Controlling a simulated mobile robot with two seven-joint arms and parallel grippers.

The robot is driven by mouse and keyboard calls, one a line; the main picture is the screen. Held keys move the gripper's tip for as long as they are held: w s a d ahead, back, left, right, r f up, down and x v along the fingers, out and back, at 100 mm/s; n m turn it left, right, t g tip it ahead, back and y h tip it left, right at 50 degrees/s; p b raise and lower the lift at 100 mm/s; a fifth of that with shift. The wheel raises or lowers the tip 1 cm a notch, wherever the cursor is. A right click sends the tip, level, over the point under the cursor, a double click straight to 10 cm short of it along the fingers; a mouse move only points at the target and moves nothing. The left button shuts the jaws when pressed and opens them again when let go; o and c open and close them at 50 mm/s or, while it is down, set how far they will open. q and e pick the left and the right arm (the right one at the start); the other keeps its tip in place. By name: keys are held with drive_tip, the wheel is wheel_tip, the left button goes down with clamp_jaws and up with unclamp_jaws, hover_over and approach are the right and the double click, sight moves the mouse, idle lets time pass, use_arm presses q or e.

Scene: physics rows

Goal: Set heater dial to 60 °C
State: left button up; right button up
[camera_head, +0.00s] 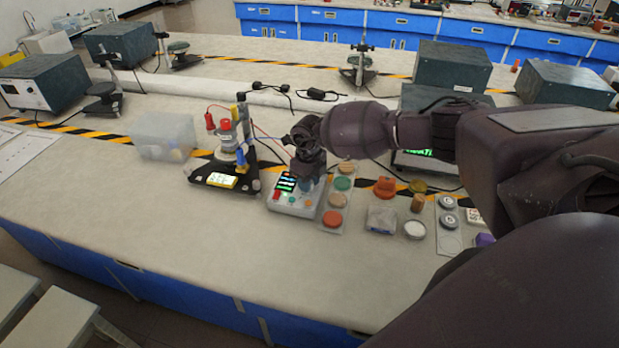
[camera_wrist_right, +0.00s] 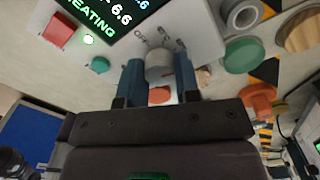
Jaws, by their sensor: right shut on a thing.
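The heater control box (camera_head: 284,208) is a pale unit on the bench with a dark display (camera_head: 286,182) of bright digits. My right gripper (camera_wrist_right: 158,74) is shut on the dial, one blue finger on each side. In the head view the right gripper (camera_head: 308,180) is over the box's right part and hides the dial. My left gripper is not in view.
A black stand with a yellow display (camera_head: 222,181) and a clear plastic bin (camera_head: 165,137) stand left of the box. A tray of coloured discs (camera_head: 332,218) lies close on its right. A red button (camera_wrist_right: 60,30) is on the panel. The front bench strip is clear.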

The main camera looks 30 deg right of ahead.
drive_tip(key=m+p, duration=0.1)
drive_tip(key=m, duration=0.2)
drive_tip(key=shift+r+p, duration=0.15)
drive_tip(key=shift+p, duration=0.15)
drive_tip(key=shift+m+p, duration=0.55)
drive_tip(key=shift+m, duration=0.85)
drive_tip(key=o, duration=0.9)
wheel_tip(320, 180, up, 11)
drive_tip(key=shift+f, duration=0.2)
